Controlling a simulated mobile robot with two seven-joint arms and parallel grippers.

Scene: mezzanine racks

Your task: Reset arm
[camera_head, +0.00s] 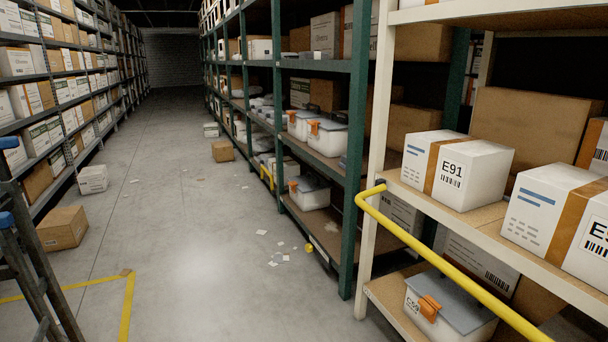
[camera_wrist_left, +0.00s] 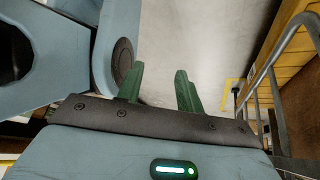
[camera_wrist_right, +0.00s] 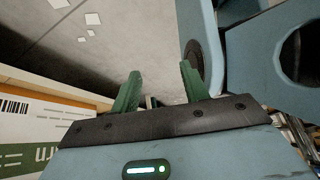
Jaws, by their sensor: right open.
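My left gripper (camera_wrist_left: 158,88) shows in the left wrist view with its two green fingers apart and nothing between them. Bare floor and part of my own blue body lie beyond it. My right gripper (camera_wrist_right: 158,88) shows in the right wrist view, fingers apart and empty, above the floor and beside a white box with an orange band (camera_wrist_right: 38,128). Neither gripper shows in the head view.
On the right, a cream rack holds a white box marked E91 (camera_head: 474,172) behind a yellow rail (camera_head: 440,258). Below sits a grey-lidded bin (camera_head: 450,308). A ladder (camera_head: 28,270) stands at left.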

